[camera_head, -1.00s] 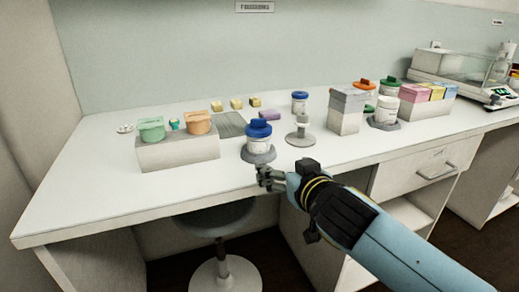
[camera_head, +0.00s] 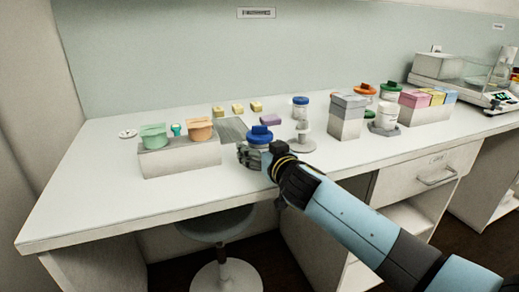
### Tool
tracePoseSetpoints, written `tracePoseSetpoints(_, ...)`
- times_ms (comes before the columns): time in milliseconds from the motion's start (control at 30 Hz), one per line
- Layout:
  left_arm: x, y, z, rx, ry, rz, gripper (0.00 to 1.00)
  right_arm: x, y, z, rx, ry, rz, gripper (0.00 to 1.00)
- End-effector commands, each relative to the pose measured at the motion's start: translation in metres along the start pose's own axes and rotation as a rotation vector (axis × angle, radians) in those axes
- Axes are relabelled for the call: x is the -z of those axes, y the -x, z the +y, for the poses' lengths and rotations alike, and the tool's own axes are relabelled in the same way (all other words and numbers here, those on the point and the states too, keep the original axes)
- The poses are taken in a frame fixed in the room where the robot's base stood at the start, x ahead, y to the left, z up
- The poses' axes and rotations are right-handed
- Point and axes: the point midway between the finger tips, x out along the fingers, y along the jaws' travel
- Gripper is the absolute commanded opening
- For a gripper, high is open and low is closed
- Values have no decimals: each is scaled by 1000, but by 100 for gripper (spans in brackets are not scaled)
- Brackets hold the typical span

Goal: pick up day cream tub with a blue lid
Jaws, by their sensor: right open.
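A white tub with a blue lid (camera_head: 260,134) stands near the front middle of the table; only its lid and upper part show above my right gripper. A second white tub with a blue lid (camera_head: 300,106) stands farther back and to the right. I cannot tell from the labels which is day cream. My right gripper (camera_head: 248,156) is open at the front of the nearer tub, and its fingers hide the tub's lower part and its grey base. Whether the fingers touch the tub cannot be told. My left gripper is not in view.
A grey stand (camera_head: 303,142) is close to the right of the nearer tub. A white rack with green and orange tubs (camera_head: 180,158) is to the left. Boxes (camera_head: 347,116) and more tubs stand at the right. The table's front left (camera_head: 90,205) is clear.

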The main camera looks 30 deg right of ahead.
Motion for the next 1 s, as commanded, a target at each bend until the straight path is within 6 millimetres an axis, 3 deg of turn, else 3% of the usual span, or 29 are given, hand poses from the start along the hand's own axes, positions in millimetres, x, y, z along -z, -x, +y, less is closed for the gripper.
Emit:
tracePoseSetpoints(267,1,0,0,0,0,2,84,-1,-4,0,1,0,-1,85)
tracePoseSetpoints(833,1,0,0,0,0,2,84,0,-4,0,0,0,-1,12)
tracePoseSetpoints(1000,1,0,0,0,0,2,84,0,-4,0,1,0,0,11)
